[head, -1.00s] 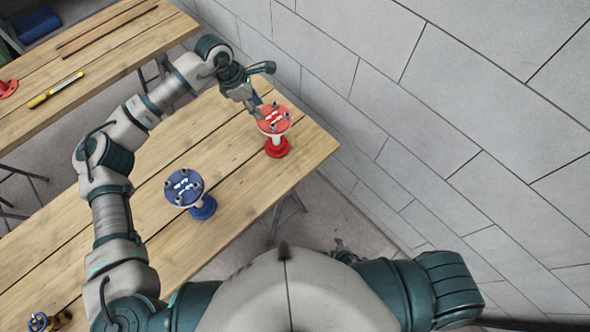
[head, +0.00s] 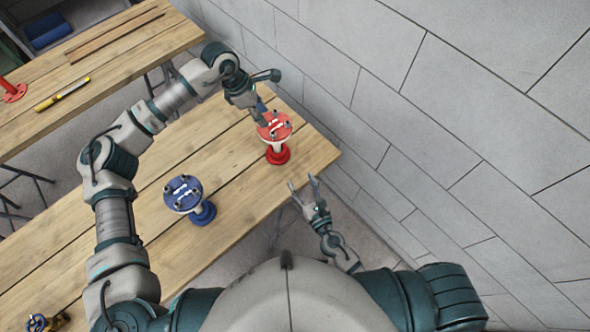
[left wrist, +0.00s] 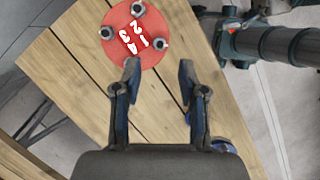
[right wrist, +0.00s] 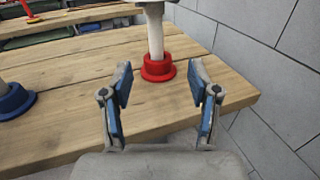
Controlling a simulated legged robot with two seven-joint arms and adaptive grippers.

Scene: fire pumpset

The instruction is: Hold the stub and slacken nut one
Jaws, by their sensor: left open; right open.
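The red stub (head: 275,127) stands upright near the right end of the wooden table, with a red numbered top flange, a white pipe and a red base. Nuts (left wrist: 137,9) sit around the numbers on its flange in the left wrist view. My left gripper (head: 259,112) is open just beside the flange; in the left wrist view its fingertips (left wrist: 158,72) are apart below the flange edge. My right gripper (head: 303,184) is open and empty off the table's front edge. The right wrist view shows the white pipe (right wrist: 155,38) and red base (right wrist: 158,68) ahead of its fingers.
A blue stub (head: 184,194) stands on the same table (head: 240,207), to the left. A second table (head: 60,115) holds a yellow tool (head: 62,94). A grey block wall (head: 440,110) rises at right.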

